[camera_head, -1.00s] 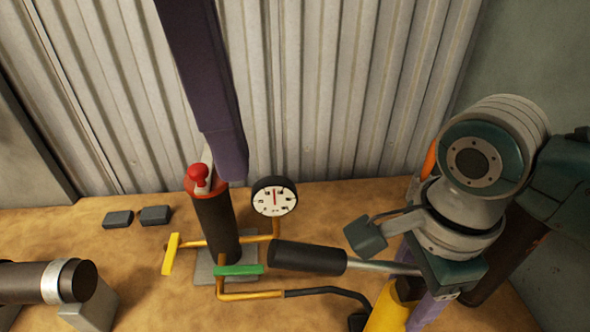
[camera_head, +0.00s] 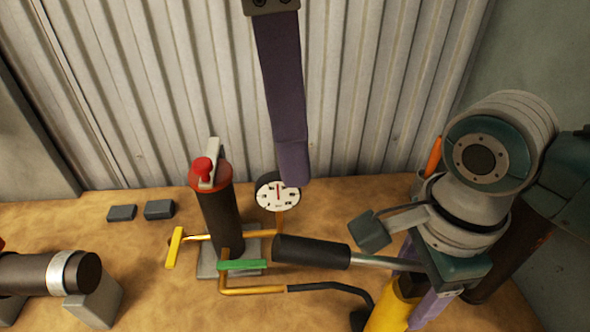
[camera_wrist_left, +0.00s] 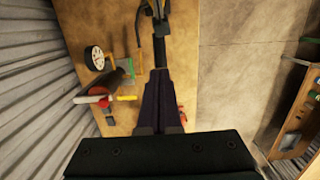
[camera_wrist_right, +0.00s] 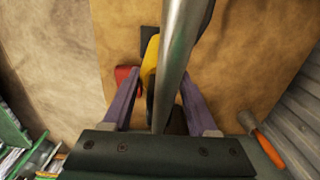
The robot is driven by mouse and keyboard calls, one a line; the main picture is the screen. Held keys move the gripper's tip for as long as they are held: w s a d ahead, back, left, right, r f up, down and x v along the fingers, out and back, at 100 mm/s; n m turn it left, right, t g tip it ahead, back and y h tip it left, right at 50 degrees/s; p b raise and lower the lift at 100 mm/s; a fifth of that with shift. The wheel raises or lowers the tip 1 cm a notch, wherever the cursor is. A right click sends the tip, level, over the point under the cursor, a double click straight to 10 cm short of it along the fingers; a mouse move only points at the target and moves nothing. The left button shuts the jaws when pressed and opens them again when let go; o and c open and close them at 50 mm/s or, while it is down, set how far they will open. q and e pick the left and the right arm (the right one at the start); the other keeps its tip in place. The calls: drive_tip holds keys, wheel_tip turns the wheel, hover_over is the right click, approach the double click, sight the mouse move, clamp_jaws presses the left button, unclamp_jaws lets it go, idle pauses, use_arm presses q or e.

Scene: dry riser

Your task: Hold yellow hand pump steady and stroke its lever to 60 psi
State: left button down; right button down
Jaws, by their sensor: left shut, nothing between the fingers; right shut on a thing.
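The yellow hand pump (camera_head: 388,312) stands at the lower right, mostly hidden behind my right arm. Its lever, a silver rod with a black grip (camera_head: 312,251), points left and lies roughly level. My right gripper (camera_wrist_right: 160,82) is shut on the pump's yellow body (camera_wrist_right: 150,58), with the lever rod (camera_wrist_right: 180,50) crossing in front. My left gripper (camera_head: 293,182) is shut and empty, pointing down above the lever grip and apart from it. It overlaps the edge of the round white gauge (camera_head: 278,195). The gauge's red needle points about straight up; its numbers are too small to read.
A black cylinder with a red top (camera_head: 220,215) stands left of the gauge. A yellow handle (camera_head: 174,247) and a green handle (camera_head: 242,265) sit on the brass pipes near it. A dark pipe (camera_head: 45,274) lies at far left. A corrugated wall (camera_head: 350,90) stands behind.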

sight(265, 241)
use_arm(q)
drive_tip(key=shift+d+f, duration=0.1)
drive_tip(key=shift+d, duration=0.05)
drive_tip(key=f, duration=0.6)
drive_tip(key=shift+d+f, duration=0.2)
drive_tip(key=shift+d, duration=0.1)
drive_tip(key=shift+f, duration=0.25)
drive_tip(key=shift+f, duration=0.1)
drive_tip(key=shift+f, duration=2.15)
drive_tip(key=shift+a, duration=0.1)
drive_tip(key=shift+a+r, duration=0.3)
drive_tip(key=shift+a, duration=0.45)
drive_tip(key=shift+a+r, duration=0.25)
drive_tip(key=shift+a, duration=0.45)
